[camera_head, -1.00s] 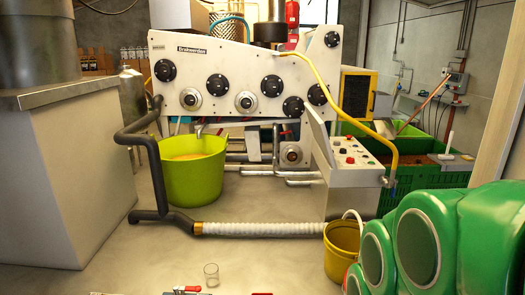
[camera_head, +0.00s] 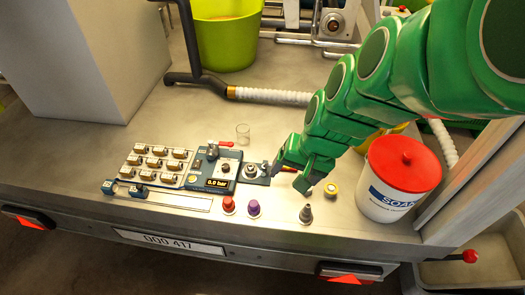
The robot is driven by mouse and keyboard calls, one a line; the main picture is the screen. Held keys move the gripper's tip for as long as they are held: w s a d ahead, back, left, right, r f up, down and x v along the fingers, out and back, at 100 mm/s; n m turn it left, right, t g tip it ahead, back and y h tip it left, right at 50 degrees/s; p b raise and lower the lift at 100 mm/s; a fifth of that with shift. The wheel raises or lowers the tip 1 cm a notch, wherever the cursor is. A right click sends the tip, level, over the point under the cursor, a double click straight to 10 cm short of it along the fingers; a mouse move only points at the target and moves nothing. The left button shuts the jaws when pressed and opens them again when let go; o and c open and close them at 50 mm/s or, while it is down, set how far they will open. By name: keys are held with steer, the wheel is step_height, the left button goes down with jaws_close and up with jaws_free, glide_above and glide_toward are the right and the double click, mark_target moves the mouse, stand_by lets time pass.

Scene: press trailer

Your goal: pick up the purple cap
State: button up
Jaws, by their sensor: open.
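The purple cap (camera_head: 253,207) stands on a pale base on the flat metal surface near its front edge, just right of a similar red cap (camera_head: 228,204). My gripper (camera_head: 294,178) is green and hangs at the end of my green arm, above and to the right of the purple cap. It is open and apart from the cap. Nothing shows between its fingers, though the gap is small in this view. The purple cap is in full view.
A blue device with a 0.0 bar display (camera_head: 219,183) and a tray of several small blocks (camera_head: 134,171) lie to the left. A glass (camera_head: 243,133) stands behind.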

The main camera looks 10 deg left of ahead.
steer(key=w+a+f+m+t, duration=0.5)
steer(key=w+a+f+m, duration=0.1)
steer(key=w+a+f, duration=0.85)
steer(key=m+t+h, duration=0.2)
steer(key=t+h, duration=0.3)
steer(key=h, duration=0.3)
glide_above(252, 208)
steer(key=w, duration=0.6)
step_height(252, 208, down, 11)
steer(key=s+f+n+t, duration=0.1)
steer(key=s, duration=0.1)
steer(key=s+f+n+t, duration=0.1)
steer(key=s+f, duration=0.1)
steer(key=s+f+n, duration=0.1)
steer(key=s, duration=0.1)
steer(key=shift+s+f+t, duration=0.25)
steer(key=shift+f+t, duration=0.05)
steer(key=shift+t, duration=0.1)
steer(key=shift+s+a+f+n+t+y, duration=0.1)
steer(key=shift+s+f+n+t+y, duration=0.15)
steer(key=shift+s+n+t, duration=0.4)
steer(key=shift+s+a+f+n+t+y, duration=0.15)
steer(key=shift+s+f+n+t, duration=0.2)
steer(key=shift+s+n+t, duration=0.25)
steer(key=shift+s+f+n+y, duration=0.1)
steer(key=shift+s+n+y, duration=0.2)
steer(key=shift+s+n, duration=0.25)
steer(key=shift+x, duration=3.8)
